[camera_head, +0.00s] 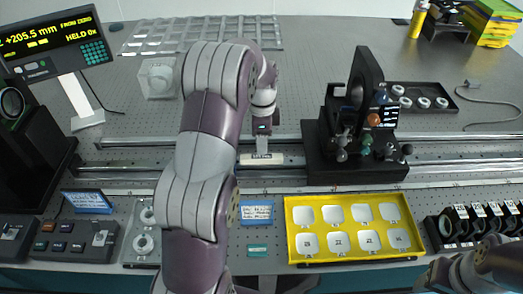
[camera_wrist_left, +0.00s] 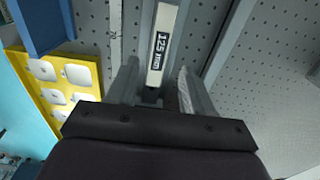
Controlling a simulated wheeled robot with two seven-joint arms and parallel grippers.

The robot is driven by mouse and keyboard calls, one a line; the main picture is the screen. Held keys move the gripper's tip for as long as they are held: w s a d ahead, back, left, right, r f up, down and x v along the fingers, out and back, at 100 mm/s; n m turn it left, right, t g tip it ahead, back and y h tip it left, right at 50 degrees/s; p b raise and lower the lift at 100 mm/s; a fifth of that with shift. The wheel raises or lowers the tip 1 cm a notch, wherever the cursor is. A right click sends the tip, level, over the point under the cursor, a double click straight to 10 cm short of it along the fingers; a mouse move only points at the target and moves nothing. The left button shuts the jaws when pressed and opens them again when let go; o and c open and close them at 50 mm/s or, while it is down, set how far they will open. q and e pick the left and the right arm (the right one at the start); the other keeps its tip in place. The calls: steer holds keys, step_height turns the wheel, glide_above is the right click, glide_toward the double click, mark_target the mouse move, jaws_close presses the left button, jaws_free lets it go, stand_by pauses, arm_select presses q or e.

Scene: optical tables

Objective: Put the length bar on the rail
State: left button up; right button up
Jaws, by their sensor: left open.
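Gaps show between bar and fingers. Whether the bar is fully seated is not clear. Part of my right arm shows at the lower right; its gripper does not.
A black carriage (camera_head: 352,160) with an upright dark ring stands on the rail right of the bar. A yellow tray (camera_head: 293,222) sits in front, with a row of dark rings (camera_head: 470,222) beside it. A display (camera_head: 50,45) at left reads +205.5 mm.

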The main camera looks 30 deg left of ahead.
arm_select(q)
step_height(320, 180, up, 6)
steer(key=p, duration=0.4)
steer(key=s+d+n, duration=0.5)
steer(key=s+d, duration=0.1)
steer(key=s, duration=0.3)
steer(key=s+d+f+n+t, duration=0.1)
steer(key=s+d+n, duration=0.5)
steer(key=s, duration=0.4)
steer(key=shift+d, duration=0.7)
steer(key=shift+s, duration=0.2)
